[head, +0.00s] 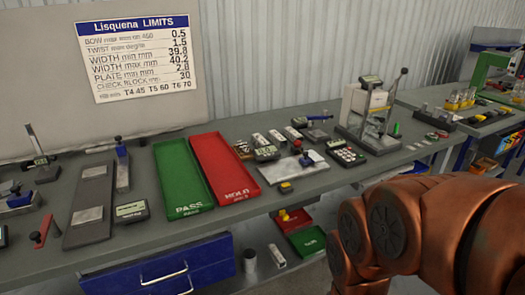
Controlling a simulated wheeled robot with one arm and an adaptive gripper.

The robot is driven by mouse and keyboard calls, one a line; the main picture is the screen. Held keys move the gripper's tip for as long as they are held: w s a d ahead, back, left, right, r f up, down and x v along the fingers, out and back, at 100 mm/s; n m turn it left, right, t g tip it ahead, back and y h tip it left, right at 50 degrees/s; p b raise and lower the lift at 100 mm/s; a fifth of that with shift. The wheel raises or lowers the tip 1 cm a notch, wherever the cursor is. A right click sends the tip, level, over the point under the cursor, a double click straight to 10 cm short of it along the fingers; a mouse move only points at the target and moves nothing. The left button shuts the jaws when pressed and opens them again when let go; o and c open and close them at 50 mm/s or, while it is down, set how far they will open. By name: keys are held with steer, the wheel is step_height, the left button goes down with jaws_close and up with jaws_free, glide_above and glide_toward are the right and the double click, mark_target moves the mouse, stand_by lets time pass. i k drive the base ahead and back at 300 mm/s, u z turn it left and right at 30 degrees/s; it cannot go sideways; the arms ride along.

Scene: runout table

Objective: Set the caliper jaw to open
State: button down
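I cannot pick out the caliper for certain among the small gauges on the grey bench (240,222). One candidate is a blue-topped tool (306,159) on a pale plate (285,171) right of the red tray. Another blue-topped tool (122,152) stands left of the green tray. No jaw opening can be made out on either. My gripper is out of view; only my copper-coloured arm shows at the lower right, in front of the bench.
The green PASS tray (178,175) and red HOLD tray (224,168) lie side by side. A display box (131,211) sits left of them. A lever press (366,110) stands at the right. A blue drawer (165,275) is below.

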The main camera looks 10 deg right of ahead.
mark_target(307, 159)
steer(key=u, duration=0.2)
steer(key=i, duration=1.15)
steer(key=u, duration=0.35)
